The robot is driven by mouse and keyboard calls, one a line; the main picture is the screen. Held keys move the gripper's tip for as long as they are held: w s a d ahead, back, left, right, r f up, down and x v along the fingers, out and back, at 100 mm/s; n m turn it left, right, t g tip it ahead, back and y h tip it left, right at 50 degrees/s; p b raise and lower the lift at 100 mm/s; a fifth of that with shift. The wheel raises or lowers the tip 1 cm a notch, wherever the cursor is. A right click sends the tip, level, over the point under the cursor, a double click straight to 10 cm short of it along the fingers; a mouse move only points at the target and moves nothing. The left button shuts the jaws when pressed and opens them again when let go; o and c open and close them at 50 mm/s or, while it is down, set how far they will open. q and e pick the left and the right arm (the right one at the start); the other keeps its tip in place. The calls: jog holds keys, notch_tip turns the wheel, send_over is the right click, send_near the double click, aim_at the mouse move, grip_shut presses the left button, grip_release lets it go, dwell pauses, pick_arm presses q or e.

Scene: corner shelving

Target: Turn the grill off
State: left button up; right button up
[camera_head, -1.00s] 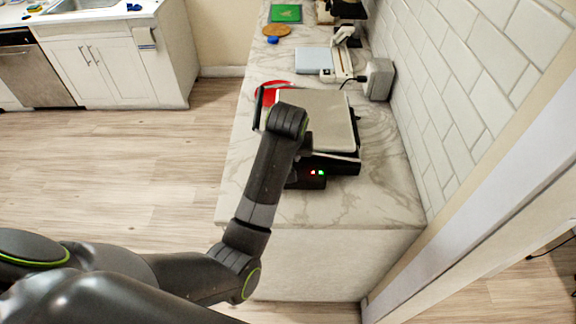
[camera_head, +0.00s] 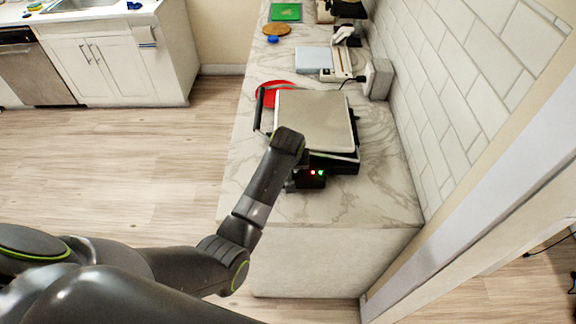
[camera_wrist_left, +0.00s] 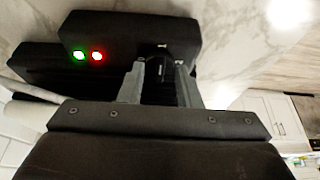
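The grill (camera_head: 316,120) stands on the counter with its pale lid down. Its black front box (camera_head: 312,180) shows a red and a green light, both lit. In the left wrist view the front box (camera_wrist_left: 130,36) fills the upper part, with both lights to the left. A dark round knob (camera_wrist_left: 161,54) with a small pale mark is on it. My left gripper (camera_wrist_left: 161,70) has its two grey fingers apart, one on each side of the knob; firm contact cannot be told. In the head view my wrist hides the fingers. My right gripper is not in view.
The marble counter (camera_head: 375,195) is clear in front of and right of the grill. A red round item (camera_head: 272,92) lies behind the grill at left. A tiled wall (camera_head: 460,100) runs along the right. Open floor (camera_head: 130,170) lies left.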

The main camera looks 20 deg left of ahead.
pick_arm(q)
grip_shut()
jog(key=shift+n, duration=0.3)
jog(key=n, duration=0.1)
jog(key=n+y, duration=0.1)
jog(key=n, duration=0.1)
jog(key=shift+w+d+g, duration=0.15)
jog(key=shift+d+g, duration=0.1)
jog(key=shift+g, duration=0.05)
jog(key=n, duration=0.2)
jog(key=n+g+y, duration=0.1)
jog(key=n, duration=0.1)
jog(key=shift+w+d+y+b, duration=0.1)
jog(key=shift+w+y+b, duration=0.05)
jog(key=shift+y+b, duration=0.15)
jog(key=n, duration=0.1)
jog(key=n+g+b, duration=0.1)
jog(key=n, duration=0.1)
jog(key=n+b, duration=0.1)
jog(key=shift+w+d+f+n+g+y, duration=0.1)
jog(key=shift+w+n+g+y, duration=0.15)
jog(key=shift+n+g+y, duration=0.05)
jog(key=n+b, duration=0.1)
jog(key=n, duration=0.1)
jog(key=n+g+b, duration=0.1)
jog(key=n, duration=0.1)
jog(key=shift+w+g, duration=0.15)
jog(key=shift+g, duration=0.15)
jog(key=shift+n, duration=0.3)
